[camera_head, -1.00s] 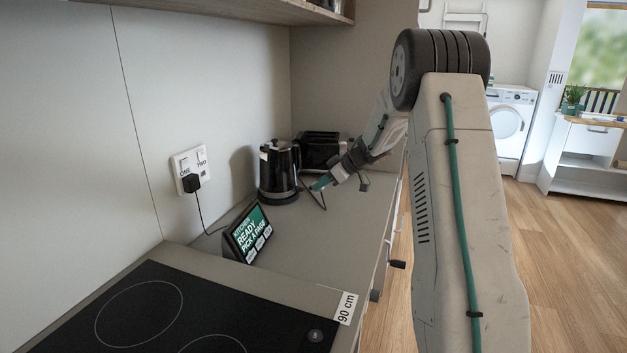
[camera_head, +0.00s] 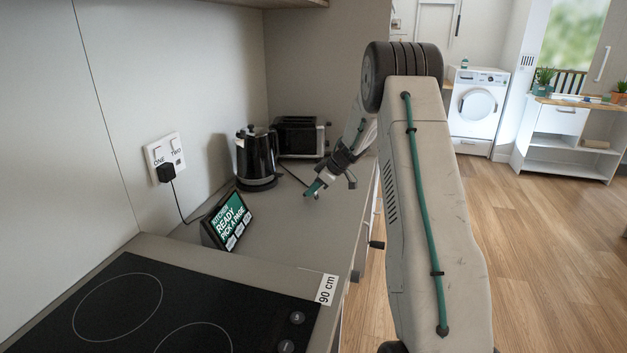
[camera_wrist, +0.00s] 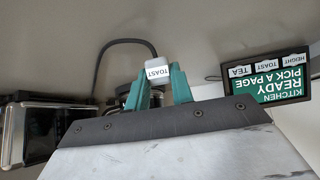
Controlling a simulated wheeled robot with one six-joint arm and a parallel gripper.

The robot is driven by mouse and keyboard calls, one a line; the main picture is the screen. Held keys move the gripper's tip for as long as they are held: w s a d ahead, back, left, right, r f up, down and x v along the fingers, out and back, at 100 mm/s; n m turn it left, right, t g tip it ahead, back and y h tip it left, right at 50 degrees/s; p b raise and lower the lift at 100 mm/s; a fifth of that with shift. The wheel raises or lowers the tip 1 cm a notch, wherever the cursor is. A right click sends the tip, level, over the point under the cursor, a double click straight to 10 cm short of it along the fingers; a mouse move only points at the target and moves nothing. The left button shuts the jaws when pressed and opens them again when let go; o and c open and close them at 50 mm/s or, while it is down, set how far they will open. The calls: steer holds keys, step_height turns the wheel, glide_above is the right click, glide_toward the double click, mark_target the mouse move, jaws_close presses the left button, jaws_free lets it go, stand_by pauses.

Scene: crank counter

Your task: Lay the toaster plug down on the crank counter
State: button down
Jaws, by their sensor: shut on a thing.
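My gripper (camera_head: 313,189), with teal fingertips, is low over the counter (camera_head: 285,235), to the right of the kettle. A dark cord (camera_wrist: 110,44) curves away from the plug to the left. In the head view the plug is too small to make out clearly. I cannot tell whether it touches the counter. The toaster (camera_head: 299,138), black and silver, stands at the back; it also shows in the wrist view (camera_wrist: 40,125).
A black kettle (camera_head: 256,160) stands beside the toaster. A tilted display (camera_head: 229,222) is near the wall, below a socket (camera_head: 165,156) holding a black plug. A black hob (camera_head: 150,305) fills the near end. A crank handle (camera_head: 376,245) sticks out at the counter's front edge.

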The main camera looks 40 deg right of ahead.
steer(key=shift+f, duration=0.9)
steer(key=shift+f, duration=0.7)
steer(key=c, duration=1.1)
jaws_free()
steer(key=shift+c, duration=0.2)
steer(key=v, duration=0.7)
steer(key=shift+s+d+r, duration=0.15)
steer(key=shift+s+r, duration=0.05)
steer(key=shift+r, duration=0.15)
